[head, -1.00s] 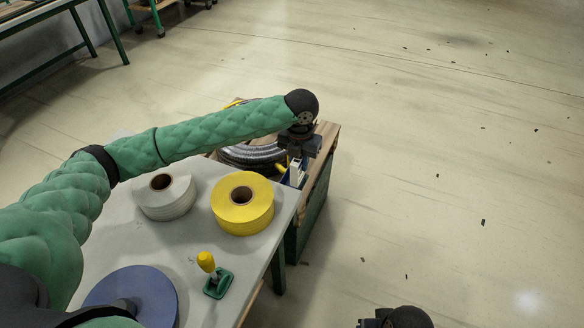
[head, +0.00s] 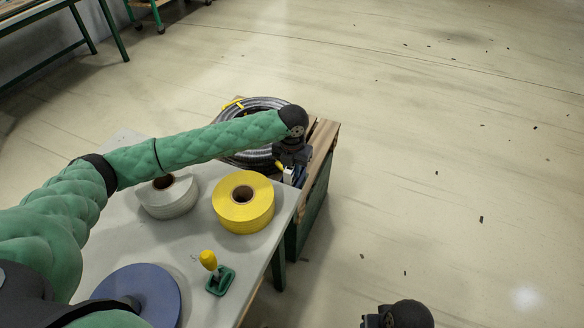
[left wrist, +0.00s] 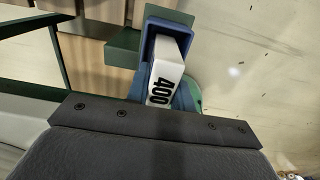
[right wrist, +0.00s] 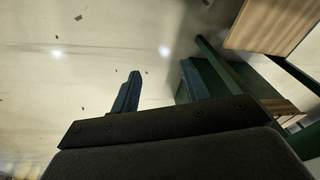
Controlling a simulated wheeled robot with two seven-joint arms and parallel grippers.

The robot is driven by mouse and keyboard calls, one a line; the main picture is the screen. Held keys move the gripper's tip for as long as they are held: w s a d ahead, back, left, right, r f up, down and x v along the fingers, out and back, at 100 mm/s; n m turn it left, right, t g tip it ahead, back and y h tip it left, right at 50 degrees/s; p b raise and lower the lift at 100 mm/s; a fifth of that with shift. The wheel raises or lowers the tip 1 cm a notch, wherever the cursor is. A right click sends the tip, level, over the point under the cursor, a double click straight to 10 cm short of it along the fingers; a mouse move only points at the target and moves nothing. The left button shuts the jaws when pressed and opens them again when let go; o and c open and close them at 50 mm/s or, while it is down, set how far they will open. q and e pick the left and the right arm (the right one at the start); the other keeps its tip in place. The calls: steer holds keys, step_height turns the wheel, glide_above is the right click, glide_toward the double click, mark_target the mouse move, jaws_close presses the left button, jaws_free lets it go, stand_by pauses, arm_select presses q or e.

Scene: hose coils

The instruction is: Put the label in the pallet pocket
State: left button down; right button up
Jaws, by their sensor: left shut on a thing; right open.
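The label (left wrist: 165,80) is a white tag with a black "400". My left gripper (left wrist: 163,92) is shut on it, with blue fingers on either side. In the left wrist view its far end lies within the outline of the dark blue pallet pocket (left wrist: 150,38); how deep it sits I cannot tell. In the head view the label (head: 288,175) shows small below my left wrist, at the pallet's near corner, and the hand hides most of the pocket. My right gripper (right wrist: 160,90) is open and empty in the right wrist view, away from the pallet.
A hose coil (head: 262,104) lies on the wooden pallet (head: 325,140). The grey table (head: 115,240) holds a white roll (head: 170,200), a yellow roll (head: 258,215), a blue disc (head: 155,290) and a yellow-handled green tool (head: 220,282).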

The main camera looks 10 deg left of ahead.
arm_select(q)
steer(key=c, duration=1.2)
jaws_free()
steer(key=shift+f, duration=0.1)
arm_select(e)
steer(key=shift+f, duration=0.1)
arm_select(q)
steer(key=shift+r, duration=0.3)
step_height(320, 180, up, 2)
steer(key=shift+r+b, duration=0.15)
steer(key=shift+b, duration=0.3)
step_height(320, 180, up, 8)
steer(key=shift+r+b, duration=0.2)
steer(key=shift+b, duration=0.55)
steer(key=shift+r, duration=0.5)
arm_select(e)
steer(key=shift+w+a+f+t+y, duration=0.2)
steer(key=shift+a+f, duration=0.15)
steer(key=shift+a, duration=0.25)
steer(key=shift+w+a+f+t+y, duration=0.1)
steer(key=shift+a+f+y, duration=0.1)
steer(key=shift+a+f, duration=0.3)
steer(key=shift+r, duration=0.45)
